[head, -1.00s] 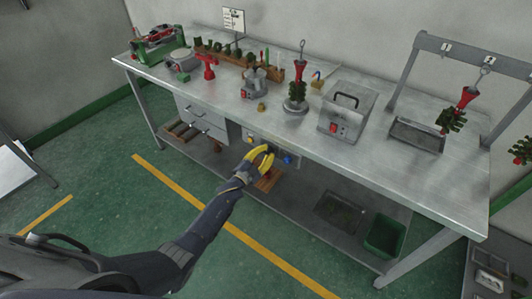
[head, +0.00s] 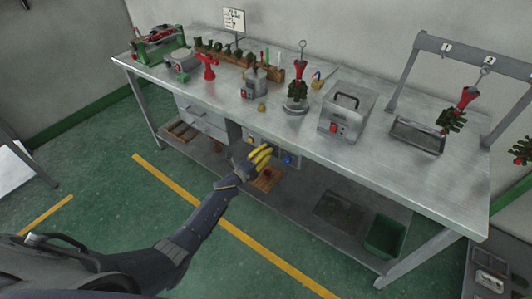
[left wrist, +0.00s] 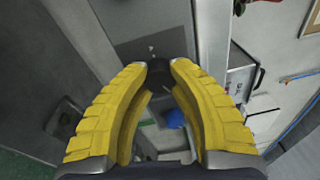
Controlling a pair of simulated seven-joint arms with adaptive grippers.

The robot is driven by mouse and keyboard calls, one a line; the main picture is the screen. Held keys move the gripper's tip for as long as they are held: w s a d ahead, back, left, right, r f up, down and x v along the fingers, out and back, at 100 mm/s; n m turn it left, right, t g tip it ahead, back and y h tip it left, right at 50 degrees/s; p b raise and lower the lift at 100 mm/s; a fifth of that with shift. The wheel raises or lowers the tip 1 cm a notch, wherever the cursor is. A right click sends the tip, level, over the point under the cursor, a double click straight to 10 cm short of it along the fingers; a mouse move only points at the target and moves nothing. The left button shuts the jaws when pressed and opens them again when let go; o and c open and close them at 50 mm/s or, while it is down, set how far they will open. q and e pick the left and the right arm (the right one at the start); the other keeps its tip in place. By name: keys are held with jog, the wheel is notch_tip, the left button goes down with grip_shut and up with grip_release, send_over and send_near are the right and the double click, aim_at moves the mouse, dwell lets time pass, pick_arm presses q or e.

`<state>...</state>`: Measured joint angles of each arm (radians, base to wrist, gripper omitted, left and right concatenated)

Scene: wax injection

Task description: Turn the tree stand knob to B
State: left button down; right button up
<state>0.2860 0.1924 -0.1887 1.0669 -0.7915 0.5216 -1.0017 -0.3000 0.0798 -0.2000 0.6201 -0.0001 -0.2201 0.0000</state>
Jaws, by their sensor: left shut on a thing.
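My left gripper (head: 262,157) is at the control panel under the front edge of the bench. In the left wrist view its yellow fingers (left wrist: 159,72) are shut on a black knob (left wrist: 159,78) on a grey plate (left wrist: 150,46). A small pale mark shows on the plate near the knob; I cannot read any letters or tell the knob's setting. In the head view the gripper hides the knob. A tree stand (head: 296,105) with a green wax tree and red top stands on the bench above. My right gripper is not in view.
A blue knob (head: 288,160) is right of the gripper on the panel. The bench (head: 230,105) carries a grey box (head: 347,118) and a hanging rack (head: 410,75). A lower shelf with a green bin (head: 384,236) lies below. The floor in front is clear.

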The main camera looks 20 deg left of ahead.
pick_arm(q)
jog(key=m, duration=0.4)
jog(key=shift+d+m+g, duration=0.1)
jog(key=shift+m+g, duration=0.2)
jog(key=shift+m, duration=0.4)
jog(key=c, duration=1)
grip_release()
jog(key=v, duration=1.2)
